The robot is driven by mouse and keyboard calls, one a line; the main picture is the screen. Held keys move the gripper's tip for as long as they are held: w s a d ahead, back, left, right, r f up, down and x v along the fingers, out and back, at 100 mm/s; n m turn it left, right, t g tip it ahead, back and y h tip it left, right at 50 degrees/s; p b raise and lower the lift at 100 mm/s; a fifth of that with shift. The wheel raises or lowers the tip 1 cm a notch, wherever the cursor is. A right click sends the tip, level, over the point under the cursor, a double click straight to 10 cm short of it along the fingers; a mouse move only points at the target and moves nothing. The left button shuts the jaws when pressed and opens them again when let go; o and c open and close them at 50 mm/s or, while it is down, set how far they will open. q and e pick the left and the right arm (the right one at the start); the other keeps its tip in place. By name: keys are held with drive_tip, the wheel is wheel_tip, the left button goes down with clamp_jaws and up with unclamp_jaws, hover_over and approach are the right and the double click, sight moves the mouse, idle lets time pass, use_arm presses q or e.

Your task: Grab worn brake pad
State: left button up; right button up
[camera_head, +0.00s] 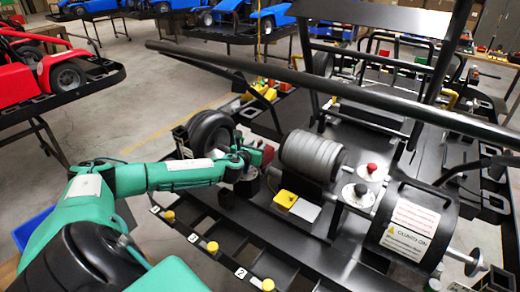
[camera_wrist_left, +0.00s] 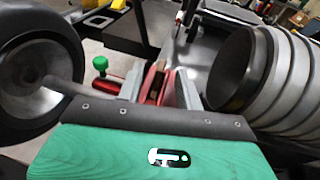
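My left arm comes in from the left in the head view, and its gripper (camera_head: 258,157) is at a red brake caliper (camera_head: 268,153) between a black wheel and a ribbed grey drum. In the left wrist view the two grey fingers (camera_wrist_left: 160,88) stand apart on either side of the red caliper (camera_wrist_left: 172,86). A thin brownish pad (camera_wrist_left: 153,82), seemingly the worn brake pad, stands between the fingers. I see no clear contact between fingers and pad. The fingers hide part of the caliper. My right gripper is not in view.
The wheel (camera_head: 210,133) and drum (camera_head: 312,156) flank the gripper closely. A long black bar (camera_head: 330,85) crosses above the kart stand. A yellow-and-grey block (camera_head: 286,199) sits in front of the drum. A red button (camera_head: 371,168) and labelled black cylinder (camera_head: 418,222) are at right.

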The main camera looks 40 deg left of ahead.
use_arm(q)
drive_tip(key=shift+w+a, duration=0.1)
drive_tip(key=shift+w, duration=0.2)
clamp_jaws()
